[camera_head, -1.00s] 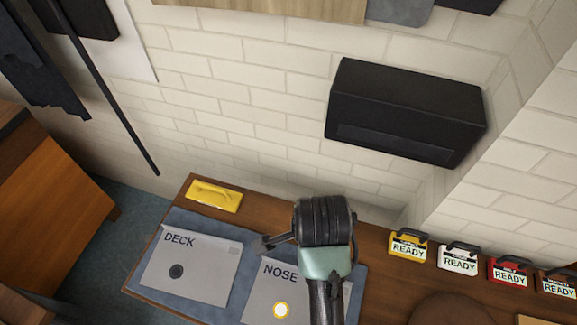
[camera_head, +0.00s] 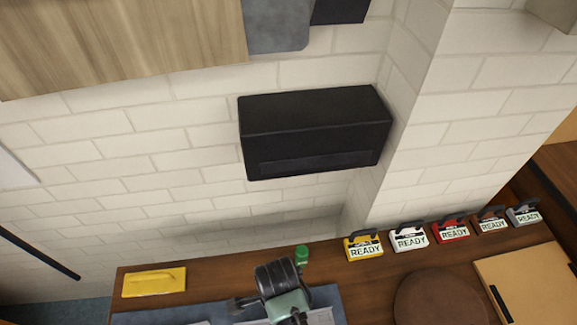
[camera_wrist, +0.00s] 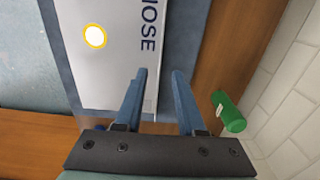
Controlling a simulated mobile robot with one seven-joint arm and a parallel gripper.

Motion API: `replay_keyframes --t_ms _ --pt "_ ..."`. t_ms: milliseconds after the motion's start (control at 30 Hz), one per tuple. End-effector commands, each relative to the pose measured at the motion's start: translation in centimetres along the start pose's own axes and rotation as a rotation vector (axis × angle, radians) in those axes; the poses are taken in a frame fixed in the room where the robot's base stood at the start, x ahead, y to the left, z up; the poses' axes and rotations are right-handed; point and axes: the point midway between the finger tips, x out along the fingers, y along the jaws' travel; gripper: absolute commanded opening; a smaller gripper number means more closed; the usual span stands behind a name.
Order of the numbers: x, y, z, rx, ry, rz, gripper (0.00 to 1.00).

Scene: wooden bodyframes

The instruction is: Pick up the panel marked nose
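The grey panel marked NOSE (camera_wrist: 112,45) lies flat on a blue-grey mat (camera_wrist: 70,60) in the wrist view, with a yellow-ringed white spot on it. In the head view it is mostly cut off by the bottom edge and my arm. My gripper (camera_wrist: 159,74) is open, its two blue fingers apart. The fingertips are over the panel's edge area beside the lettering; I cannot tell whether they touch it. In the head view my gripper (camera_head: 240,303) is small and partly hidden by my wrist.
A green cylinder (camera_wrist: 229,112) lies on the wooden bench right of my fingers; it also shows in the head view (camera_head: 302,254). Several READY-labelled boxes (camera_head: 363,247) line the wall side. A black box (camera_head: 315,130) is on the wall.

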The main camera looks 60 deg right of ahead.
Motion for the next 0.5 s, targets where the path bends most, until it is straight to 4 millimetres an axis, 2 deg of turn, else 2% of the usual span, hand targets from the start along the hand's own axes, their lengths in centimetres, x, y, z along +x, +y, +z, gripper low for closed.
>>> replay_keyframes --t_ms 300,500 --pt "4.0 0.1 -0.7 -0.001 0.0 0.003 0.39" --pt "4.7 0.1 -0.7 -0.001 0.0 0.001 0.39"
